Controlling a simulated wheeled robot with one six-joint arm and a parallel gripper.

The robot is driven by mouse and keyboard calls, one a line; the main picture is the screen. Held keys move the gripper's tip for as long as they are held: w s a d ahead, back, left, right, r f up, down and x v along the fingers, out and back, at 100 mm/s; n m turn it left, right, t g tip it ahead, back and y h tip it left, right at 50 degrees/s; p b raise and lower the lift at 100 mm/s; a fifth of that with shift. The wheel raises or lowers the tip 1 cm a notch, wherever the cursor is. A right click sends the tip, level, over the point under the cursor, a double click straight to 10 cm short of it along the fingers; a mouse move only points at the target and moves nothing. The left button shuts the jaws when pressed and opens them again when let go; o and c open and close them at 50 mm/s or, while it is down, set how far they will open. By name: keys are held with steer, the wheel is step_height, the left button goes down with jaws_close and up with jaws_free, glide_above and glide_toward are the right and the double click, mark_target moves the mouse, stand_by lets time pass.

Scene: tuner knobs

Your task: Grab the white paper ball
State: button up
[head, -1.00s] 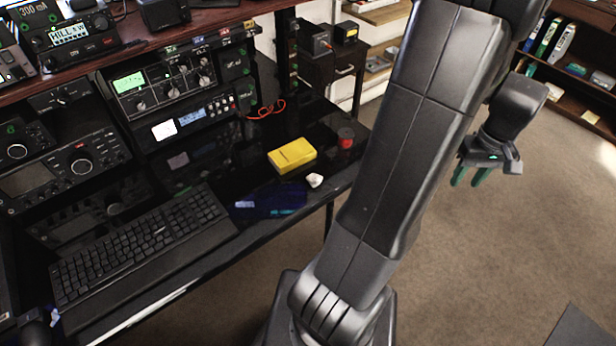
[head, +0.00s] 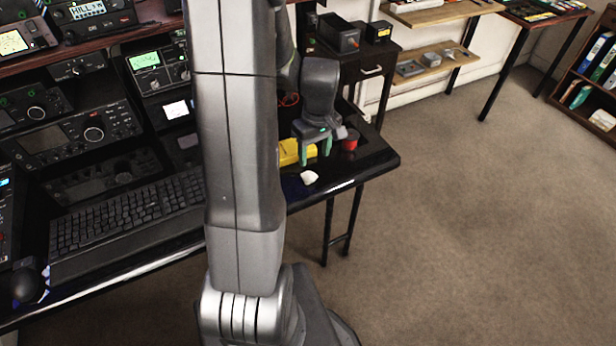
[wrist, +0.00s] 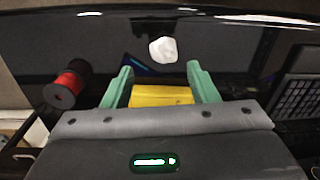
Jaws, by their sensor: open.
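The white paper ball (head: 309,177) lies on the black desk (head: 372,162) near its front edge. It also shows in the wrist view (wrist: 163,50), beyond my fingertips and roughly centred between them. My gripper (head: 314,158) is open and empty, with its green fingers pointing down over the desk. In the head view the fingers appear just above and behind the ball, apart from it. In the wrist view my gripper (wrist: 160,82) shows both fingers spread, with a yellow box (wrist: 161,96) seen between them.
The yellow box (head: 289,152) is partly hidden behind my gripper and arm. A red spool (head: 350,143) stands right of the gripper. A keyboard (head: 125,215) and radio gear (head: 75,130) fill the desk's left side. Open carpet lies to the right.

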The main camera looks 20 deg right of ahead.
mark_target(311, 175)
steer(key=shift+w+a+f, duration=0.1)
steer(key=shift+a+f, duration=0.1)
steer(key=shift+f, duration=0.4)
steer(key=shift+w+a+f, duration=0.1)
steer(key=shift+a+f, duration=0.05)
steer(key=shift+f, duration=0.45)
steer(key=shift+s+a+f, duration=0.1)
steer(key=shift+s+f, duration=0.05)
steer(key=shift+f, duration=1.25)
steer(key=shift+s+f, duration=0.1)
steer(key=shift+f, duration=1.3)
steer(key=shift+c, duration=0.2)
steer(key=c, duration=0.7)
